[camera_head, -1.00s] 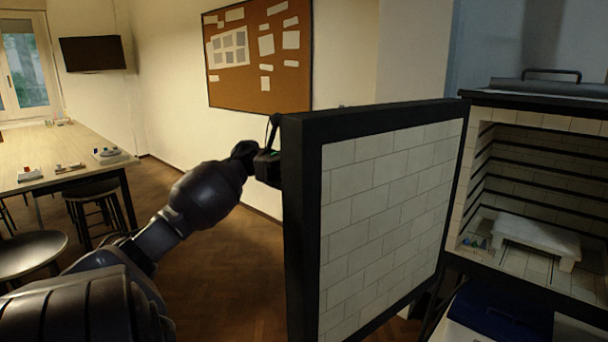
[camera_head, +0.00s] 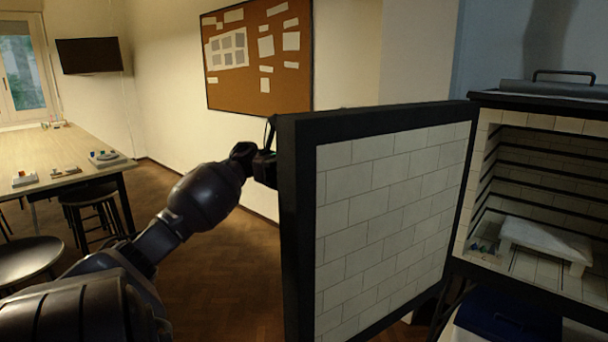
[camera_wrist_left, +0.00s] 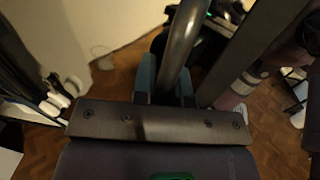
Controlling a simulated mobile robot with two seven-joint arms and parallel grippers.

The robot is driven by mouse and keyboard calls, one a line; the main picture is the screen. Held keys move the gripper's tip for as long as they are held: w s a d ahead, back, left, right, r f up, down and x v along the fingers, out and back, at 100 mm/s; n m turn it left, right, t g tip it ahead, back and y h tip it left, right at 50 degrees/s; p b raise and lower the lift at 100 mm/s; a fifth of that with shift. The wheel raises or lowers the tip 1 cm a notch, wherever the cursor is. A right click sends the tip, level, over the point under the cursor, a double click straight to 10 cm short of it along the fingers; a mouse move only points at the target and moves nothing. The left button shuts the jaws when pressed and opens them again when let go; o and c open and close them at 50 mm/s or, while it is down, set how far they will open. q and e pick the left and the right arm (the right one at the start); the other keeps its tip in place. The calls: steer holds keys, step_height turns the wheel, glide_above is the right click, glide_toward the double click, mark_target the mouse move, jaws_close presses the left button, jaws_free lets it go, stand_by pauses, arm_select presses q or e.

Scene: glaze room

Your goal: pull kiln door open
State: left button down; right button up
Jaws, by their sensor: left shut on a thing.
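The kiln door (camera_head: 390,220) stands wide open in the head view, its pale brick lining facing me inside a black frame. The kiln (camera_head: 484,160) is at the right, its brick chamber exposed. My left gripper (camera_head: 266,164) is at the door's free edge, on its outer side, partly hidden by the frame. In the left wrist view, its fingers (camera_wrist_left: 166,88) are shut around the dark bar handle (camera_wrist_left: 183,42). The door frame's dark edge (camera_wrist_left: 255,45) runs alongside the bar. My right gripper is in neither view.
A white low shelf (camera_head: 545,238) stands inside the kiln. A blue object (camera_head: 505,318) lies below the kiln opening. A long table (camera_head: 60,155) and stools (camera_head: 30,258) are at the left. Wooden floor (camera_head: 235,270) is clear between them and the door.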

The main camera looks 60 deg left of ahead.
arm_select(q)
steer(key=shift+s+f, duration=0.15)
steer(key=shift+f, duration=0.15)
steer(key=c, duration=1.5)
jaws_free()
steer(key=shift+s+a, duration=0.1)
steer(key=shift+s, duration=0.05)
steer(key=shift+o, duration=0.4)
steer(key=shift+s+a+r, duration=0.1)
steer(key=shift+s+r, duration=0.05)
steer(key=shift+s, duration=0.1)
steer(key=shift+w+r, duration=0.1)
steer(key=shift+r, duration=0.1)
steer(key=shift+o, duration=1.3)
steer(key=b+v, duration=0.1)
steer(key=v, duration=0.7)
steer(key=shift+w+a, duration=0.25)
steer(key=shift+a, duration=0.15)
steer(key=shift+s+a, duration=0.9)
steer(key=shift+a, duration=0.1)
steer(key=shift+c, duration=1.3)
steer(key=shift+w, duration=0.25)
